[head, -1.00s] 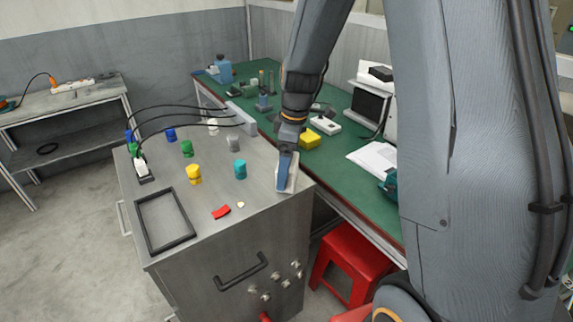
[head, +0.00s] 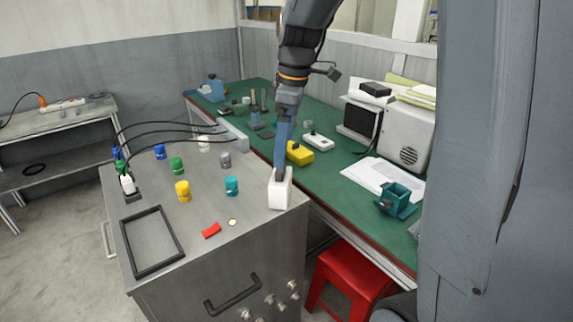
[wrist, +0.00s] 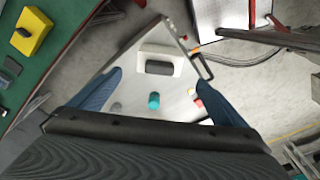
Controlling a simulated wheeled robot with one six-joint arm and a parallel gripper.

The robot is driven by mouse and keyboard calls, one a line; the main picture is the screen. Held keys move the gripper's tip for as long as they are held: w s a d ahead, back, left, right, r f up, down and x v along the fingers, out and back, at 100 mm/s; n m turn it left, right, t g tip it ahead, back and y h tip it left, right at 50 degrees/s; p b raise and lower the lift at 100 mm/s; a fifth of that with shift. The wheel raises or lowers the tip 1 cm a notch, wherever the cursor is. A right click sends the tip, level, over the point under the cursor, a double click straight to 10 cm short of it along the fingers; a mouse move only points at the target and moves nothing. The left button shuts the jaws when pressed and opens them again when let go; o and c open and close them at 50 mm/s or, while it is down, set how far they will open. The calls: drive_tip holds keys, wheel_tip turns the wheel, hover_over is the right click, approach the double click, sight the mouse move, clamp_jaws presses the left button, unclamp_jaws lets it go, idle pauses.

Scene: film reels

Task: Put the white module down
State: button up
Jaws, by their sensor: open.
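The white module (head: 280,192) stands upright on the grey metal cabinet top (head: 205,215), close to its right corner. In the wrist view the module (wrist: 160,52) has a dark grey handle on its upper face. My gripper (head: 281,174) is directly over the module in the head view, its fingers near the handle. In the wrist view my gripper (wrist: 160,84) is open, with one blue finger on each side and nothing clamped between them. The module's underside is hidden.
A teal knob (head: 232,186), yellow knob (head: 183,191), red piece (head: 212,230) and black frame (head: 152,241) are on the cabinet top. The green workbench (head: 335,165) runs behind, with a yellow module (head: 299,154). A red stool (head: 350,280) stands at lower right.

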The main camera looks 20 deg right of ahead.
drive_tip(key=s+a+f+m+h, duration=0.1)
drive_tip(key=s+f+m, duration=1.1)
drive_tip(key=s, duration=0.4)
drive_tip(key=shift+s+t, duration=0.25)
drive_tip(key=shift+t, duration=0.05)
idle(0.3)
